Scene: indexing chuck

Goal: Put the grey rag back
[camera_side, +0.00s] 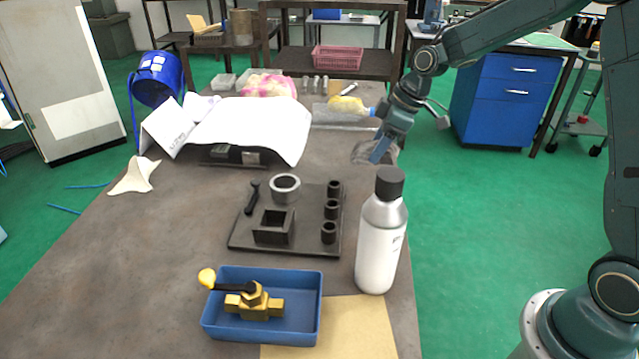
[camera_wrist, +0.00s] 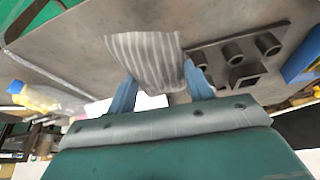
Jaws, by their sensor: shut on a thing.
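My gripper (camera_side: 381,150) is low at the right edge of the table, beyond the white bottle. In the wrist view its two blue fingers (camera_wrist: 161,84) are closed on the grey striped rag (camera_wrist: 145,55), which spreads out beyond the fingertips. In the side view the rag (camera_side: 362,153) shows as a small grey patch around the fingertips, partly hidden by them. I cannot tell whether its lower edge touches the table.
A dark fixture plate (camera_side: 240,240) with a ring, square box and several cylinders lies mid-table. A white bottle (camera_side: 379,245) stands right of it. A blue tray (camera_side: 262,334) holds a brass valve.

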